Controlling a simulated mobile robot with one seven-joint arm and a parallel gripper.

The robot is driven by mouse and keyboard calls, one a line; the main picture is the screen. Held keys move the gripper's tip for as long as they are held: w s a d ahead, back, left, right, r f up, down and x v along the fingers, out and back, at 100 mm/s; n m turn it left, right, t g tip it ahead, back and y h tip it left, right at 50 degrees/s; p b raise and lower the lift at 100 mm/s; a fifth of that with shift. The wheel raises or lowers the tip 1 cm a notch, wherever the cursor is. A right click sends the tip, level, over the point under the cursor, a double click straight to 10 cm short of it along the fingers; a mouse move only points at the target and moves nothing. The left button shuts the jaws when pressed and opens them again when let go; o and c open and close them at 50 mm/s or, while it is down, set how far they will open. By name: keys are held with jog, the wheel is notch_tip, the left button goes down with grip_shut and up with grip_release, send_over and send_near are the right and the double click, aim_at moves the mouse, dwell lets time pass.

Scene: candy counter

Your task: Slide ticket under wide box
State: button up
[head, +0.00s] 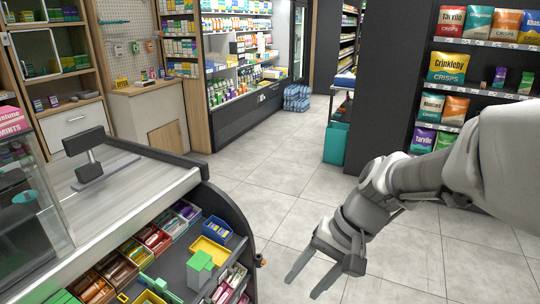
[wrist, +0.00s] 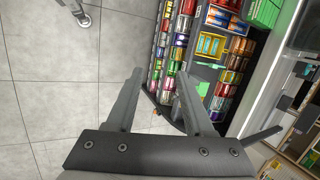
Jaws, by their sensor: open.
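A light green box (head: 200,270) stands on the dark lower shelf of the counter, among the candy trays. It also shows in the wrist view (wrist: 203,88). A thin light green piece (head: 158,289) lies to its left on the same shelf; it may be the ticket, but it is too small to be sure. I cannot tell for certain which object is the wide box. My gripper (head: 301,289) is open and empty, out over the floor to the right of the counter. In the wrist view its two fingers (wrist: 159,73) are spread apart, with the candy shelf beyond them.
Candy trays (head: 155,240) line the shelf, with a yellow tray (head: 209,251) and a blue bin (head: 216,230) near the green box. The curved dark counter end (head: 238,225) stands between shelf and gripper. The tiled floor (head: 280,200) is clear. A crisps rack (head: 480,90) stands at right.

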jog(key=w+a+f+m+g+y+b, duration=0.1)
jog(key=w+a+f+m+y, duration=0.15)
jog(key=f, duration=0.25)
jog(key=w+a+f+m+g+y+b, duration=0.1)
jog(key=w+a+f+y+b, duration=0.15)
jog(key=a+f, duration=0.2)
jog(key=m+t+y+b, duration=0.6)
jog(key=m+t, duration=0.3)
jog(key=m, duration=0.7)
send_near(210, 302)
jog(key=b+x, duration=0.1)
jog(key=x, duration=0.3)
jog(key=b+x, duration=0.1)
jog(key=x, duration=0.3)
jog(key=shift+w+a+f, duration=0.25)
jog(key=shift+a, duration=0.05)
grip_shut()
